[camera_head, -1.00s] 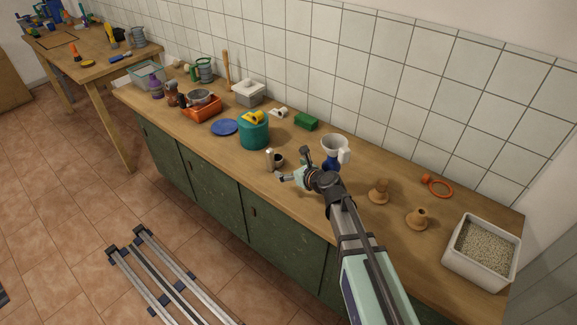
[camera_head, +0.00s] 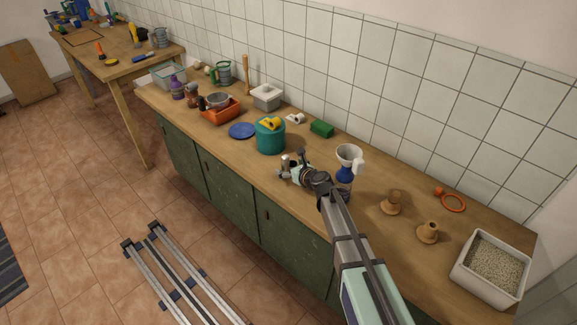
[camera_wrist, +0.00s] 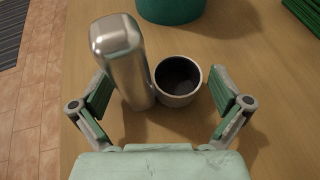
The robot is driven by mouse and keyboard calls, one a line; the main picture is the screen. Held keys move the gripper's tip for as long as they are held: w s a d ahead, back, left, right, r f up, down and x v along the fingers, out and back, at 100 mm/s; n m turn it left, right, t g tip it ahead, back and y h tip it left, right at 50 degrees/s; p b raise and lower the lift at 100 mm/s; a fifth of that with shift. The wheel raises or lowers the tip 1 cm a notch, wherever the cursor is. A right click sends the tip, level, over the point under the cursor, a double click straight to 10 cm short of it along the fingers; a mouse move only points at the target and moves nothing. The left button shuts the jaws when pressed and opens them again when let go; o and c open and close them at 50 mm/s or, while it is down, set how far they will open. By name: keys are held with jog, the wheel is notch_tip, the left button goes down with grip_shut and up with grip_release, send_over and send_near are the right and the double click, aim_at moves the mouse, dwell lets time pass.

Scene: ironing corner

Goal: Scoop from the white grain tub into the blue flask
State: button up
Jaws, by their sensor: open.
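The white grain tub (camera_head: 459,272), filled with pale grain (camera_head: 495,262), stands at the right end of the counter. The blue flask (camera_head: 344,182) stands upright near the middle, with a white funnel (camera_head: 349,152) on top; my arm partly covers it. A metal scoop (camera_wrist: 179,79), a small round cup with a thick upright silver handle (camera_wrist: 121,60), stands on the counter, mostly hidden by my gripper in the head view. My gripper (camera_wrist: 163,107) is open, its fingers on either side of the scoop, with a visible gap on the cup side.
A teal canister (camera_head: 270,138) stands just behind the scoop, with a blue disc (camera_head: 242,130) to its left. Two wooden pieces (camera_head: 391,202) (camera_head: 428,232) and an orange ring (camera_head: 453,203) lie between flask and tub. A green block (camera_head: 322,129) lies near the wall.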

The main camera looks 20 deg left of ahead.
jog(key=shift+w+a+f, duration=0.2)
jog(key=shift+w+a, duration=0.2)
jog(key=shift+c, duration=0.4)
jog(key=c, duration=1)
jog(key=shift+r, duration=0.1)
